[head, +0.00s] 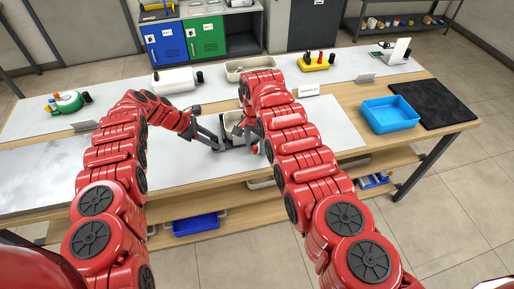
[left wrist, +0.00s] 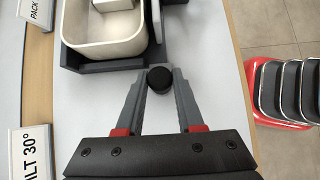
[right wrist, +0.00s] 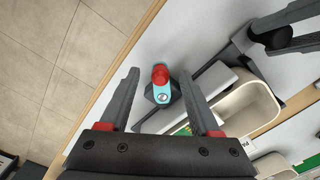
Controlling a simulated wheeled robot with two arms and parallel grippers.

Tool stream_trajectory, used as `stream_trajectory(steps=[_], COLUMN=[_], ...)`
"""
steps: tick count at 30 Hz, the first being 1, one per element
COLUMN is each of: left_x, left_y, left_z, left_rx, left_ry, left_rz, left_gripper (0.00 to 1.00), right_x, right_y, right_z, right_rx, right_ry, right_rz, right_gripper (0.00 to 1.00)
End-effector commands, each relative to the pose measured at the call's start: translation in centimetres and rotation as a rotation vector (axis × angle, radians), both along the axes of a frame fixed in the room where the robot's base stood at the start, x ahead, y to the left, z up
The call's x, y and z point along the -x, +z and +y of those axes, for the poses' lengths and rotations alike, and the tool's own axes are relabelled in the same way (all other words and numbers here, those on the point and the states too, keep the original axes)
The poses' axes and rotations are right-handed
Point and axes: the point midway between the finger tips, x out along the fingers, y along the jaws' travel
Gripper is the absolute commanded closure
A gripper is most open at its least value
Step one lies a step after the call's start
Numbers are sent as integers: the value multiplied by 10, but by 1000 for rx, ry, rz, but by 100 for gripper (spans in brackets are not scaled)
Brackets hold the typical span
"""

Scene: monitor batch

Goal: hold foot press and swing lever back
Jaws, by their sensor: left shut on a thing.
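A dark grey fixture (left wrist: 185,42) holds a cream bin (left wrist: 110,45); in the head view the bin (head: 232,119) is partly behind my grippers. A black round knob (left wrist: 160,78) sits between the fingertips of my left gripper (left wrist: 161,82), which is shut on it beside the fixture. A light blue piece with a red knob (right wrist: 161,78) shows in the right wrist view. My right gripper (right wrist: 156,88) is open, its fingers apart on either side of the red knob. I cannot tell for sure which part is the foot press and which the lever.
A blue tray (head: 389,114) and a black mat (head: 434,103) lie on the table at the right. A white box device (head: 174,80) and a yellow device (head: 317,62) stand behind. A label stand (left wrist: 32,152) is near my left gripper. The table's front left is clear.

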Motion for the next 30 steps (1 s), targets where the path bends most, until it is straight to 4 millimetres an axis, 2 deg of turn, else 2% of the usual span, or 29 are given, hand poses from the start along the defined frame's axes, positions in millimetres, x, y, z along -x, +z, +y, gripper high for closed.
stream_trajectory(steps=[8, 14, 21, 27, 30], left_x=[0, 0, 0, 0, 0], left_y=[-1, -1, 0, 0, 0], left_z=[0, 0, 0, 0, 0], left_rx=[-1, -1, -1, -1, -1], left_ry=[0, 0, 0, -1, -1], left_rz=[0, 0, 0, 0, 0], left_gripper=[100, 100, 100, 100, 100], right_x=[-1, -1, -1, -1, 0], right_y=[4, 24, 81, 112, 118], right_z=[0, 1, 0, 0, 0], right_rx=[-1, -2, -2, 0, 0], right_ry=[0, 0, 0, 0, 0], right_rz=[-1, -4, -4, -1, 0], right_gripper=[36, 36, 36, 36, 36])
